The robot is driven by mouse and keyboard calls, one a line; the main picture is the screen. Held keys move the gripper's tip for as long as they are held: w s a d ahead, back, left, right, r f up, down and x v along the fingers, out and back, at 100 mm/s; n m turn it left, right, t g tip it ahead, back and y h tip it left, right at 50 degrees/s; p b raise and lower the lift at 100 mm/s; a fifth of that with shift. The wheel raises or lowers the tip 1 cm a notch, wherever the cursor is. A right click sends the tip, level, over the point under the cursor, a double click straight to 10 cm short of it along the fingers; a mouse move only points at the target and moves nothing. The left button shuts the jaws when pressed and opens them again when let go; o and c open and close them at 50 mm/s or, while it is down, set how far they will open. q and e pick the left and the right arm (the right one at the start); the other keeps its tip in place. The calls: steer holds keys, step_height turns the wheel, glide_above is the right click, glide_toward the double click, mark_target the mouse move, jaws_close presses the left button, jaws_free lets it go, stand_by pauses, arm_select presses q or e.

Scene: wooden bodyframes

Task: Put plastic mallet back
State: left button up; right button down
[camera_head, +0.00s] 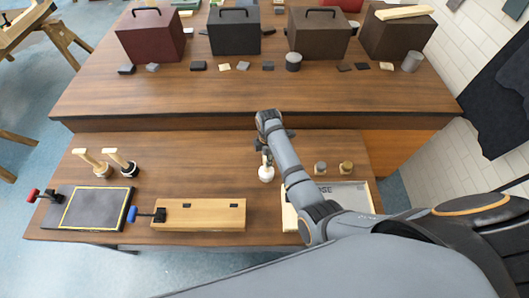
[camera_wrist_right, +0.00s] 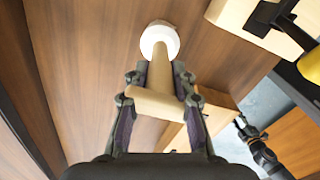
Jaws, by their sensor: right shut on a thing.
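The plastic mallet (camera_wrist_right: 160,39) has a round white end and a pale wooden handle with a crosspiece towards me. Its white end also shows in the head view (camera_head: 266,174), low over or on the front bench; I cannot tell if it touches. My right gripper (camera_wrist_right: 160,92) is shut on the wooden part of the mallet, with a finger on each side. In the head view the right gripper (camera_head: 265,146) is partly hidden by its own arm. Two similar wooden-handled tools (camera_head: 102,170) (camera_head: 130,168) stand at the left of the bench.
A wooden block (camera_head: 220,216) with a blue-handled clamp (camera_head: 136,215) lies at the front. A black panel (camera_head: 92,208) lies left of it. A pale tray (camera_head: 350,196) is partly under my right arm. Two small round pieces (camera_head: 320,168) (camera_head: 346,166) stand behind it. Dark boxes line the raised rear bench (camera_head: 250,103).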

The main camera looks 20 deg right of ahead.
arm_select(q)
steer(key=w, duration=0.5)
arm_select(e)
steer(key=shift+w+a+f, duration=0.15)
steer(key=shift+w+a, duration=0.1)
steer(key=c, duration=1.4)
jaws_free()
steer(key=shift+s+d, duration=0.1)
steer(key=shift+s, duration=0.2)
steer(key=shift+o, duration=1.4)
steer(key=shift+s+d+r, duration=0.2)
steer(key=shift+s+r, duration=0.1)
steer(key=shift+w, duration=0.15)
steer(key=shift+w+a, duration=0.1)
steer(key=shift+a, duration=0.05)
step_height(320, 180, up, 4)
steer(key=shift+r+b, duration=0.25)
steer(key=shift+b, duration=0.55)
step_height(320, 180, up, 7)
steer(key=shift+f+b, duration=0.1)
steer(key=shift+b, duration=0.3)
steer(key=shift+r, duration=0.35)
arm_select(q)
steer(key=s+f, duration=0.1)
steer(key=s, duration=0.1)
steer(key=s+f, duration=0.1)
steer(key=s, duration=0.1)
steer(key=shift+a+f, duration=0.1)
steer(key=shift+f, duration=0.05)
